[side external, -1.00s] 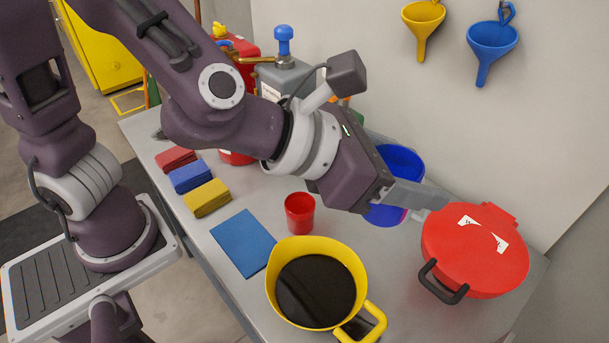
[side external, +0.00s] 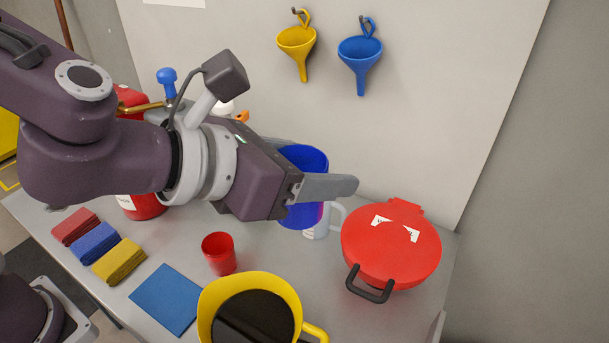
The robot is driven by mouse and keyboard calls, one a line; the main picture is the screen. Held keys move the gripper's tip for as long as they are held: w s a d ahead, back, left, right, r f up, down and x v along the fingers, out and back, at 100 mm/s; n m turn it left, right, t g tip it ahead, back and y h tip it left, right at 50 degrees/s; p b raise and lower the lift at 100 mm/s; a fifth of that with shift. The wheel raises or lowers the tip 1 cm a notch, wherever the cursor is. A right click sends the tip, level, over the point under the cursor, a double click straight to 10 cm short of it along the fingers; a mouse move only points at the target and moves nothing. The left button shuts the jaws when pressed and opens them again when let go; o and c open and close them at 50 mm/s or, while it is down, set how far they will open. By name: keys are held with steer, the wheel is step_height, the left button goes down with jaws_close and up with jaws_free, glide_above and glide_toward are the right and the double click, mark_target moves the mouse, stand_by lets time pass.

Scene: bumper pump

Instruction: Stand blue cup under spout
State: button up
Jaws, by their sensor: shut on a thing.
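The blue cup (side external: 304,161) is upright between the two fingers of my gripper (side external: 306,168). The gripper is shut on it from the left; the near finger crosses the cup's front and hides its middle. Whether the cup's base is clear of the table cannot be told for sure. The brass spout (side external: 140,108) is at the upper left, with a blue knob (side external: 167,76) on the pump beside it. My wrist hides most of the pump body and the area below the spout.
A white mug (side external: 321,224) is close behind the blue cup. A red lidded pan (side external: 390,246) stands to the right. A red cup (side external: 219,253), a yellow pot of dark liquid (side external: 210,302), a blue mat (side external: 165,299) and folded cloths (side external: 97,243) are in front and left. Funnels (side external: 360,52) hang on the wall.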

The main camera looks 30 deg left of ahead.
steer(key=w+a+f+n+g+y, duration=0.2)
steer(key=w+a+f+n+y, duration=0.2)
steer(key=a+f+n+y, duration=0.35)
steer(key=w+a+f+n+g+y, duration=0.1)
steer(key=w+a+f+n+y, duration=0.5)
steer(key=a, duration=0.3)
steer(key=s+a+f+n+g+y, duration=0.25)
steer(key=a+f+n+g, duration=0.2)
steer(key=a, duration=0.45)
steer(key=s+a+f+n+g+y, duration=0.1)
steer(key=s+a+f+n+g, duration=0.25)
steer(key=a+n+g, duration=0.4)
steer(key=shift+m+t, duration=0.75)
steer(key=shift+t, duration=0.15)
steer(key=shift+w+a+f, duration=0.1)
steer(key=shift+a+f, duration=0.1)
steer(key=shift+f, duration=1)
steer(key=shift+w+a+f, duration=0.15)
steer(key=shift+a+f, duration=0.1)
steer(key=shift+f, duration=1)
steer(key=shift+w+a+f, duration=0.1)
steer(key=shift+a+f, duration=0.1)
steer(key=shift+f, duration=1)
steer(key=shift+f, duration=0.5)
steer(key=o, duration=1.4)
steer(key=shift+d, duration=0.1)
